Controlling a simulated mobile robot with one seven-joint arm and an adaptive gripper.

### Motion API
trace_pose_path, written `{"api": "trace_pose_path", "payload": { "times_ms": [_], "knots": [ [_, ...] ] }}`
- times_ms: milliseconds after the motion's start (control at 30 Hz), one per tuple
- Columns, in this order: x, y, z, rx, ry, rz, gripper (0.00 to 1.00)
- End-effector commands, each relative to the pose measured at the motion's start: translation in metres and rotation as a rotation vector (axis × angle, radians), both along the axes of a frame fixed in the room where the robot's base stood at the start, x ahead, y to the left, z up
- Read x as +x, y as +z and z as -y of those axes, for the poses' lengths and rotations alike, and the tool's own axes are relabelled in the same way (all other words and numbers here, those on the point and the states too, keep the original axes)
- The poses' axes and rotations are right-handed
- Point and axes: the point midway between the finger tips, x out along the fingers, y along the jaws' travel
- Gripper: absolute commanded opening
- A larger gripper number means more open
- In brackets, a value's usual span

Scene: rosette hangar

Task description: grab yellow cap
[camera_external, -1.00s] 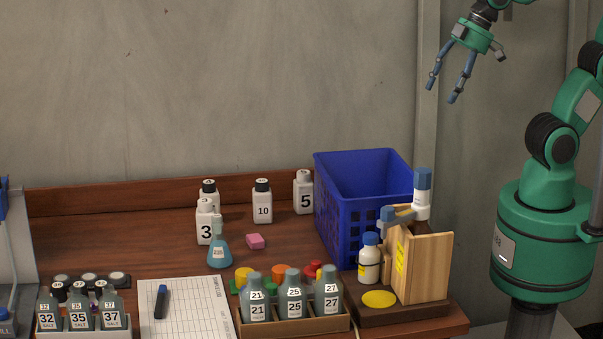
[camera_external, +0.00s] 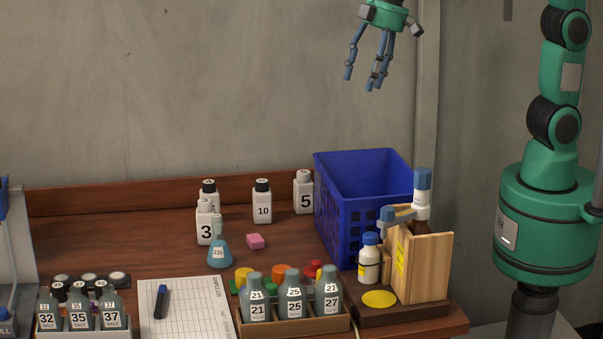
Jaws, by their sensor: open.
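A yellow cap (camera_external: 244,273) shows behind the bottle labelled 21 (camera_external: 254,299), in the group of coloured caps at the back of the cardboard box (camera_external: 293,326). Its lower part is hidden by the bottle. A flat yellow disc (camera_external: 379,299) lies on the dark base of the wooden stand (camera_external: 425,269). My gripper (camera_external: 360,81) is open and empty, fingers pointing down, high in front of the wall above the blue crate. It is far above and to the right of the yellow cap.
Orange (camera_external: 282,271) and red (camera_external: 314,268) caps sit near the yellow one. A blue crate (camera_external: 345,210) and a tall blue-capped dispenser (camera_external: 422,195) stand to the right. White bottles, a blue flask (camera_external: 219,252) and a pink block (camera_external: 256,241) stand behind on the brown table.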

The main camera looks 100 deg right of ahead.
Motion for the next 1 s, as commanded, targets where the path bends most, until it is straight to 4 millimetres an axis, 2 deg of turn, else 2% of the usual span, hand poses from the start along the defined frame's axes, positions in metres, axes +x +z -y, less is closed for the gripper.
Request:
{"api": "trace_pose_path", "payload": {
  "times_ms": [100,467,767,1000],
  "knots": [
    [0.028,-0.003,-0.007,0.001,-0.003,-0.022,0.57],
    [0.108,-0.026,-0.03,0.004,-0.017,-0.08,0.57],
    [0.169,-0.06,-0.05,0.005,-0.03,-0.128,0.57],
    [0.212,-0.097,-0.068,0.004,-0.04,-0.168,0.57]
  ]
}}
